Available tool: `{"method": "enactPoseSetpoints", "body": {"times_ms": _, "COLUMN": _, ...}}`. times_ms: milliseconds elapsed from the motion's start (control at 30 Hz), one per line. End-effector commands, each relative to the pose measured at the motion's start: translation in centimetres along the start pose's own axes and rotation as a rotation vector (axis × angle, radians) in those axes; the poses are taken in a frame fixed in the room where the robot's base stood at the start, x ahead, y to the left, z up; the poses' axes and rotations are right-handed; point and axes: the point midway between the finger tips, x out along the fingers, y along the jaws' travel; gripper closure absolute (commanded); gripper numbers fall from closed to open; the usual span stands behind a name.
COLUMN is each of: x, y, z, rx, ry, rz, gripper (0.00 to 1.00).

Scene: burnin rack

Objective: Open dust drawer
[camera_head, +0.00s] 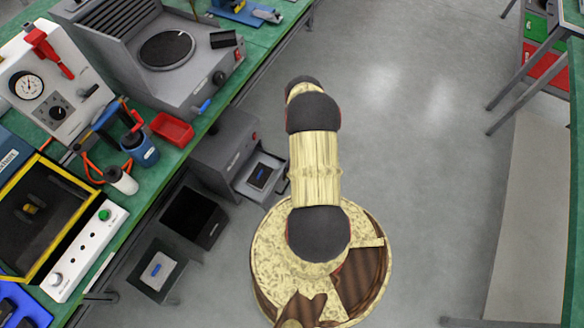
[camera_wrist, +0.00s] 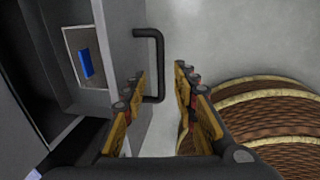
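The grey drawer (camera_head: 247,184) under the bench appears to stand partly out of a grey cabinet (camera_head: 222,140). In the wrist view its grey front (camera_wrist: 122,50) carries a black bar handle (camera_wrist: 159,65). Behind the front is a recess with a small blue item (camera_wrist: 85,63) in it. My gripper (camera_wrist: 160,72) is open, with one finger on each side of the handle. There seems to be a gap between the handle and both fingers.
The green bench (camera_head: 180,165) carries a red tray (camera_head: 171,129), a blue cup (camera_head: 140,150) and several instruments. Grey floor (camera_head: 420,120) is clear to the right, up to a second bench.

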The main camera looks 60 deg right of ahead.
Motion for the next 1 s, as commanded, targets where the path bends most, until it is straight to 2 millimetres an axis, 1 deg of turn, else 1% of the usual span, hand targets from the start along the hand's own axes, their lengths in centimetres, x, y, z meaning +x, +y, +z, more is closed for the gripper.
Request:
{"method": "enactPoseSetpoints", "body": {"times_ms": 33, "x": -0.8, "y": 0.0, "z": 0.1, "rx": 0.000, "ry": -0.001, "rz": 0.001, "gripper": 0.71}}
{"method": "enactPoseSetpoints", "body": {"times_ms": 200, "x": -3.2, "y": 0.0, "z": 0.1, "rx": 0.000, "ry": -0.001, "rz": 0.000, "gripper": 0.71}}
{"method": "enactPoseSetpoints", "body": {"times_ms": 400, "x": -5.7, "y": 0.0, "z": 0.0, "rx": 0.000, "ry": 0.000, "rz": 0.000, "gripper": 0.71}}
{"method": "enactPoseSetpoints", "body": {"times_ms": 500, "x": -6.6, "y": 0.0, "z": 0.0, "rx": 0.000, "ry": 0.000, "rz": -0.001, "gripper": 0.71}}
{"method": "enactPoseSetpoints", "body": {"times_ms": 700, "x": -7.4, "y": -0.1, "z": -0.1, "rx": 0.000, "ry": 0.001, "rz": -0.001, "gripper": 0.71}}
{"method": "enactPoseSetpoints", "body": {"times_ms": 1000, "x": -7.5, "y": -0.1, "z": -0.1, "rx": 0.000, "ry": 0.001, "rz": -0.001, "gripper": 0.71}}
